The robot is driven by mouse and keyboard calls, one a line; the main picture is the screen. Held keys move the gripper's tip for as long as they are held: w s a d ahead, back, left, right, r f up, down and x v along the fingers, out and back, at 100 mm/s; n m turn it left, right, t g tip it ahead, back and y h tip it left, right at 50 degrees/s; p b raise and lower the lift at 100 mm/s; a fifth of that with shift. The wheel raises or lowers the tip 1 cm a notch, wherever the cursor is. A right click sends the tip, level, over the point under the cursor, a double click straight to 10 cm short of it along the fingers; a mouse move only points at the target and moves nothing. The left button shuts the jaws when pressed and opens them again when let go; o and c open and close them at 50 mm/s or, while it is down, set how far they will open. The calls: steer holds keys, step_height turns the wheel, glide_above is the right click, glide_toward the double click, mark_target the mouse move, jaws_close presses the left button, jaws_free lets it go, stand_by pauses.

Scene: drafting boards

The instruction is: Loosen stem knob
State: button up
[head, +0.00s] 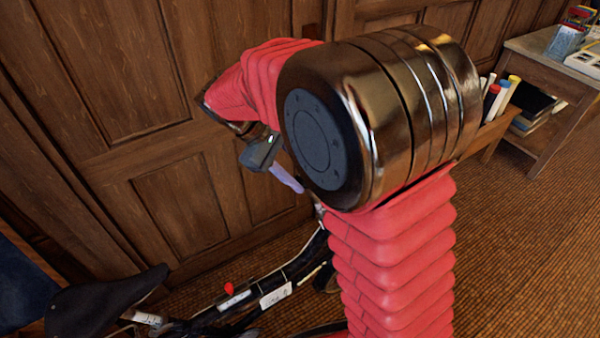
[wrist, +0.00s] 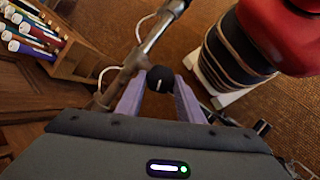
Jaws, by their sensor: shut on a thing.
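The stem knob (wrist: 161,79) is small, round and black with a short white mark. In the wrist view it sits between the tips of my gripper's two purple fingers, beside a metal tube (wrist: 136,62). My gripper (wrist: 160,88) is shut on the knob. In the head view, part of my gripper (head: 287,179) shows as a purple finger below its dark housing; the knob cannot be made out there. A bicycle (head: 290,275) with a dark frame and black saddle (head: 108,298) stands below my arm.
A panelled wooden wall (head: 110,70) is close behind the bicycle. A wooden holder with markers (head: 497,96) is at the right, also at upper left in the wrist view (wrist: 85,58). A side table (head: 535,48) stands farther back. Open carpet (head: 530,255) lies at right.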

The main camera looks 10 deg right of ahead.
steer(key=o, duration=1.1)
steer(key=shift+w, duration=0.1)
steer(key=shift+c, duration=0.2)
steer(key=shift+a+r, duration=0.1)
steer(key=v, duration=1.3)
steer(key=shift+a+r, duration=0.2)
